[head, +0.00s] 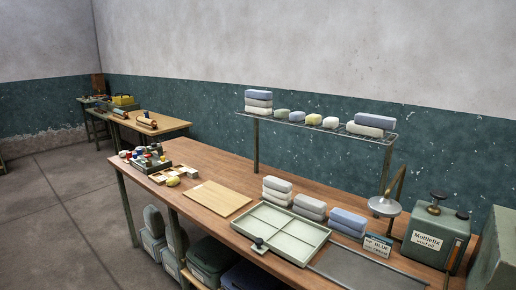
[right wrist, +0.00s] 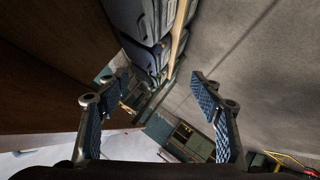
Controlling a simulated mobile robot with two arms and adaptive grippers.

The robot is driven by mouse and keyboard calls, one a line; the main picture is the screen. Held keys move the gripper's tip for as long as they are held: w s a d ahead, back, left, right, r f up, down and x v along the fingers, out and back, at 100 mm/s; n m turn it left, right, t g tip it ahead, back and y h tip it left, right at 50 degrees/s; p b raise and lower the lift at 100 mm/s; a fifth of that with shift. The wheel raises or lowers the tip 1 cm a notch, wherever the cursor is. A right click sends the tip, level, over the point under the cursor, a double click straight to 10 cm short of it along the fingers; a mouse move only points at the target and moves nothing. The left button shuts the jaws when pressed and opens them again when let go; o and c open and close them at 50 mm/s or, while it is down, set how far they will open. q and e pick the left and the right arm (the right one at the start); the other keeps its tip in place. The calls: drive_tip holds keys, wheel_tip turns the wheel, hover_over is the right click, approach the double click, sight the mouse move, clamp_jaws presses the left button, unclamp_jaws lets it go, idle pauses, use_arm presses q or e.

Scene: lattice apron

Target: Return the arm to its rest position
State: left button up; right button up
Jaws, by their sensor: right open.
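My right gripper (right wrist: 160,118) shows in the right wrist view. Its two blue-padded fingers stand wide apart with nothing between them. A brown wooden surface fills the left of that view, and grey floor lies to the right. Neither of my arms shows in the head view, and my left gripper is in no view.
A long wooden workbench (head: 222,155) carries a divided tray (head: 281,232), a wooden board (head: 210,198), stacked blocks (head: 277,190) and a Mottlefix can (head: 434,236). A wire shelf (head: 345,134) stands behind. Bins (head: 207,256) sit underneath. The floor (head: 55,215) at left is clear.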

drive_tip(key=s+d+f+m+g+h, duration=0.1)
drive_tip(key=s+f+m+g, duration=0.2)
drive_tip(key=s+f, duration=0.4)
drive_tip(key=s+d+f+m+g+h+b, duration=0.1)
drive_tip(key=s+f, duration=0.7)
drive_tip(key=s, duration=1.7)
drive_tip(key=s+d+f+m+g+h+b, duration=0.1)
drive_tip(key=s+f+m+g, duration=0.4)
drive_tip(key=s, duration=1)
wheel_tip(320, 180, down, 3)
drive_tip(key=shift+s+d+r+m+h, duration=0.2)
drive_tip(key=shift+s+d+m+h, duration=0.3)
drive_tip(key=shift+d, duration=0.65)
drive_tip(key=shift+w, duration=0.1)
